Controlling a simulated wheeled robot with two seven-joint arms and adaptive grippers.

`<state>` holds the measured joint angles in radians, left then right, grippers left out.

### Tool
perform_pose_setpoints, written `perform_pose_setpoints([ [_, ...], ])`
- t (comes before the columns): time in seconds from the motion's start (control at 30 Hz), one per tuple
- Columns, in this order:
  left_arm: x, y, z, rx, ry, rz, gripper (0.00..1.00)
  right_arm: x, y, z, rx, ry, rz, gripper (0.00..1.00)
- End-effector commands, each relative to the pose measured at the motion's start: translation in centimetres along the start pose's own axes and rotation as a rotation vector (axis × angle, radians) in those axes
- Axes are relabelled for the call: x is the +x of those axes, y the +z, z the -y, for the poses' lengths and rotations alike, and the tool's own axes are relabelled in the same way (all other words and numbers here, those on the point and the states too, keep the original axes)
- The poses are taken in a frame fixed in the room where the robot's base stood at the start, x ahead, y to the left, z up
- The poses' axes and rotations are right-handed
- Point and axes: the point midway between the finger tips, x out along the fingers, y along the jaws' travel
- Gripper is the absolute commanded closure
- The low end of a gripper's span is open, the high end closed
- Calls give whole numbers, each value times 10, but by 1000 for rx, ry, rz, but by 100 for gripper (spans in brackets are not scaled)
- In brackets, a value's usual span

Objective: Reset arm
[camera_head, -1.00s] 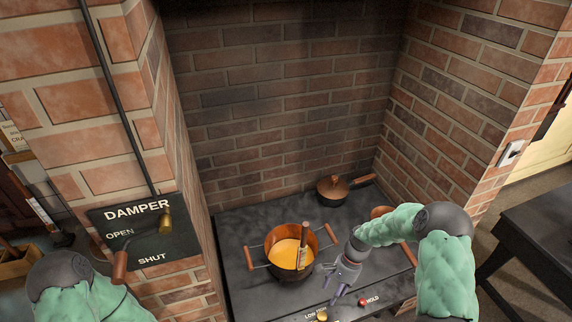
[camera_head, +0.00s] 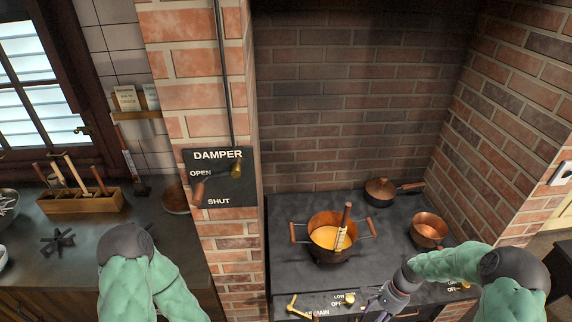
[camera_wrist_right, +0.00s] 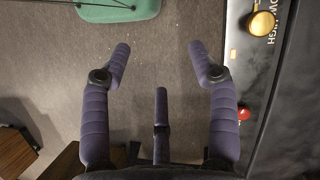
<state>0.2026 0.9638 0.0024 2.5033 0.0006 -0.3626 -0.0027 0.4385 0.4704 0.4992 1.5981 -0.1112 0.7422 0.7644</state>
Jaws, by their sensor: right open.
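My right arm comes in from the lower right in the head view, and its gripper (camera_head: 378,305) is low in front of the stove's front edge, partly cut off by the frame bottom. In the right wrist view the right gripper (camera_wrist_right: 160,62) is open, its purple fingers spread wide with nothing between them and the floor below. My left arm shows at the lower left in the head view, but its gripper is out of view. A copper pot (camera_head: 322,252) of orange liquid stands on the stove (camera_head: 290,269), with a wooden-handled tool (camera_head: 343,228) standing in it.
A lidded pan (camera_head: 379,194) and a copper bowl (camera_head: 429,230) sit on the stove. Brass knobs line its front; a red knob (camera_wrist_right: 243,113) shows in the wrist view. A damper plate (camera_head: 219,180) is on the brick pillar. A tool box (camera_head: 80,201) sits on the left counter.

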Motion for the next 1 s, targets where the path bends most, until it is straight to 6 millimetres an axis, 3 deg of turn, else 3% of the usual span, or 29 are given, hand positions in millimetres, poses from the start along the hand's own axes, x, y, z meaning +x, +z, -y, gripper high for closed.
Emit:
perform_pose_setpoints([
  [0.37,12,-1,4,0,0,-1,54,51,24,10,-158,-33,-13,40],
  [0.57,21,-1,8,0,0,0,54,92,47,13,-290,-60,-29,40],
  [0.73,33,-1,12,0,0,0,54,137,79,9,-455,-86,-54,40],
  [0.9,49,-2,18,0,0,0,54,187,121,-7,-679,-114,-104,40],
  [1.0,56,-2,20,0,0,0,54,204,139,-18,-784,-122,-134,40],
])
